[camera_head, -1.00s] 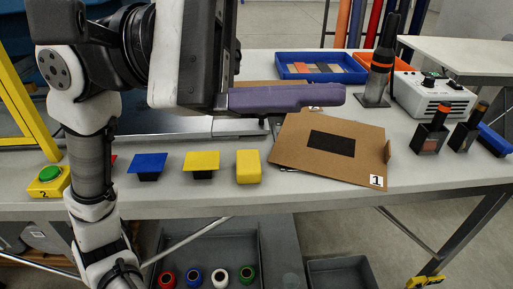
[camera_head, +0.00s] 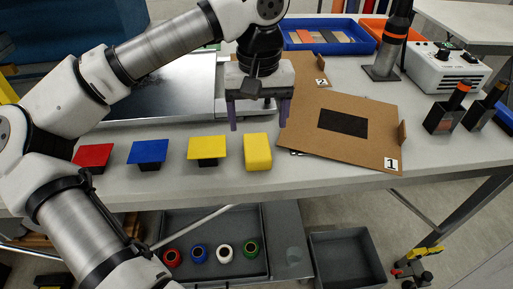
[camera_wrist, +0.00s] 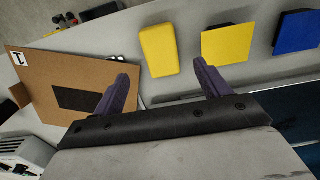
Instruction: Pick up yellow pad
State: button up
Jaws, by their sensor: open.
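Two yellow things stand near the table's front edge. One is a rounded yellow block (camera_head: 257,151), which also shows in the wrist view (camera_wrist: 159,49). To its left in the head view is a flat yellow square pad (camera_head: 207,148) on a small black base; in the wrist view this pad (camera_wrist: 225,41) is right of the block. I cannot tell which is the task's yellow pad. My gripper (camera_head: 259,122) points down with its purple fingers apart and nothing between them. It is above the table, behind the block in the head view. It also shows in the wrist view (camera_wrist: 162,72).
A blue pad (camera_head: 148,152) and a red pad (camera_head: 93,156) stand further left. A cardboard sheet (camera_head: 300,132) marked 1 lies close right of the gripper. A metal plate (camera_head: 180,92) lies behind. A blue tray (camera_head: 328,36) stands at the back.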

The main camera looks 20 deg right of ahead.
aim_at(257, 145)
notch_tip(257, 145, down, 8)
jog(key=shift+w+f+p, duration=0.1)
jog(key=shift+w+p, duration=0.05)
jog(key=shift+p, duration=0.55)
jog(key=c, duration=1)
notch_tip(257, 145, up, 10)
jog(key=shift+r+b, duration=0.1)
jog(key=shift+b, duration=0.5)
jog(key=o, duration=0.4)
jog(key=c, duration=0.4)
